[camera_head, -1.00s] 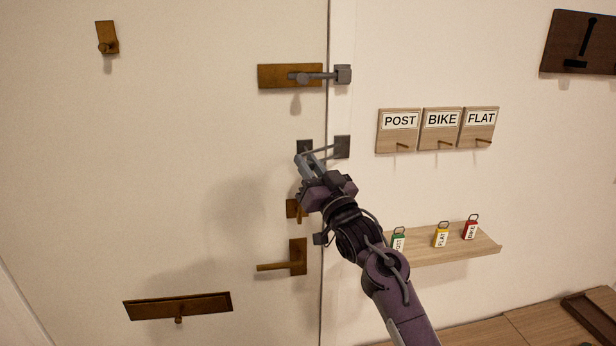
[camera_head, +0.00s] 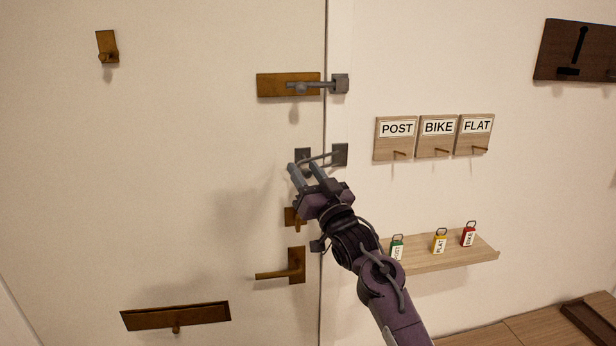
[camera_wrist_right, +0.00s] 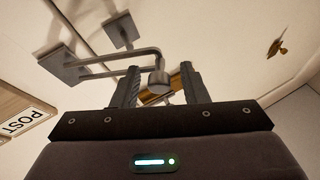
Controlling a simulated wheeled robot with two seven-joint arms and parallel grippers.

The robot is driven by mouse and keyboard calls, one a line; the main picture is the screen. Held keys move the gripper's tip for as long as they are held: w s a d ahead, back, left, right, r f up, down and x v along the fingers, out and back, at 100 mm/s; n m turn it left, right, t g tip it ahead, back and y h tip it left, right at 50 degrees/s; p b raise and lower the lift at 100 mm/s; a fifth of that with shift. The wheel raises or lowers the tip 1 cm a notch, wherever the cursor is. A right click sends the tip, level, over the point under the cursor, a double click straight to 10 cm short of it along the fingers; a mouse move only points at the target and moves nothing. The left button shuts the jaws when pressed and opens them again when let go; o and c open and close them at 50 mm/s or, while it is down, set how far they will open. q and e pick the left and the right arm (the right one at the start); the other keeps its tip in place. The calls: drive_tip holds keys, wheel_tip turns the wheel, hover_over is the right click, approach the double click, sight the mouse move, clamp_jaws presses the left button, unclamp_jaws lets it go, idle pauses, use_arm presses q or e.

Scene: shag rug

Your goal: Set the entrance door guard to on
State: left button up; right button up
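The door guard is a grey U-shaped bar (camera_head: 320,158) hinged on a dark plate (camera_head: 340,154) on the door frame. It reaches left across the door gap past a second dark plate (camera_head: 303,155) on the door. In the right wrist view the bar (camera_wrist_right: 115,56) ends in a round grey knob (camera_wrist_right: 158,82) that shows between my fingers. My right gripper (camera_head: 304,170) is open at the bar's end, with its fingers (camera_wrist_right: 160,88) apart on either side of the knob. I cannot tell whether they touch it. My left gripper is out of view.
A sliding bolt (camera_head: 288,84) sits above the guard. A brass lock (camera_head: 293,216) and a lever handle (camera_head: 296,265) are below it. Labelled hooks (camera_head: 436,136) and a shelf (camera_head: 450,256) with several key tags are to the right.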

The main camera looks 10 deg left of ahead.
drive_tip(key=b+v, duration=0.2)
drive_tip(key=v, duration=0.4)
drive_tip(key=shift+s+d+f, duration=0.15)
drive_tip(key=shift+f, duration=0.15)
drive_tip(key=shift+s+d+f+b, duration=0.1)
drive_tip(key=shift+s+d+b, duration=0.25)
drive_tip(key=shift+s+d, duration=0.1)
drive_tip(key=shift+a, duration=0.1)
